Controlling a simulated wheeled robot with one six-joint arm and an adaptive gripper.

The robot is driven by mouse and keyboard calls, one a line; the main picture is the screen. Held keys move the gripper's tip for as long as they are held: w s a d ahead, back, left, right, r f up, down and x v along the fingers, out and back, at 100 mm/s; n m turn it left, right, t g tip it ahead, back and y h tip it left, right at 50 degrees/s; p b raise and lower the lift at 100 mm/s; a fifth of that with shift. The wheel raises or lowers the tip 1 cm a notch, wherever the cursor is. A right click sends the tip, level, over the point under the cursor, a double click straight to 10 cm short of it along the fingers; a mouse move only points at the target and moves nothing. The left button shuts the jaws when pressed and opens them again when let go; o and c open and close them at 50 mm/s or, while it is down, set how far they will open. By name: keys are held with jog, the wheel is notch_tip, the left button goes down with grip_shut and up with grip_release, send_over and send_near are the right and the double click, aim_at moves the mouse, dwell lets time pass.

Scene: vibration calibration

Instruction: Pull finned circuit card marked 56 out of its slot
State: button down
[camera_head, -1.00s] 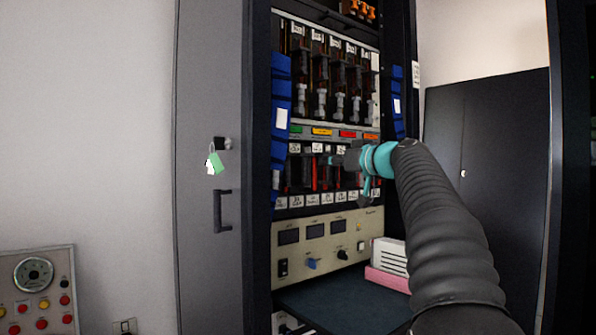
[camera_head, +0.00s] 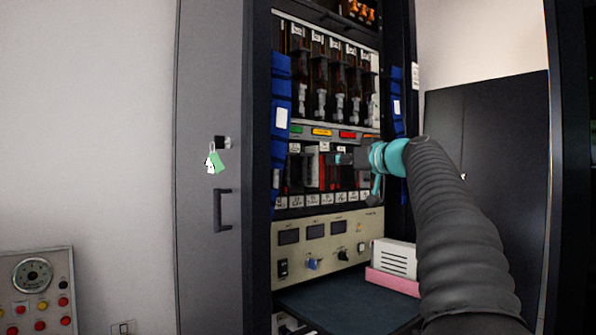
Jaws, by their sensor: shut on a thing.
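The lower row of the rack (camera_head: 307,200) holds several upright circuit cards with small white labels, too small to read, so I cannot pick out the number 56. My gripper (camera_head: 336,159) is at the middle of this row and shut on a card (camera_head: 322,169). A pale upright face and a red strip show just left of the jaws, and this card seems to stand forward of its neighbours. The jaws and wrist hide part of it and the cards to the right. I cannot tell whether its rear edge is still in the slot.
An upper row of cards (camera_head: 321,75) with grey handles sits above a strip of coloured labels (camera_head: 322,132). Below are an instrument panel (camera_head: 325,240) and a dark shelf (camera_head: 345,299) with a white vented box (camera_head: 394,258) in a pink tray (camera_head: 392,281). The shelf's front left is clear.

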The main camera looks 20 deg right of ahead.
jog(key=b+v, duration=0.5)
jog(key=v, duration=1.7)
dwell(1.2)
jog(key=shift+r, duration=0.15)
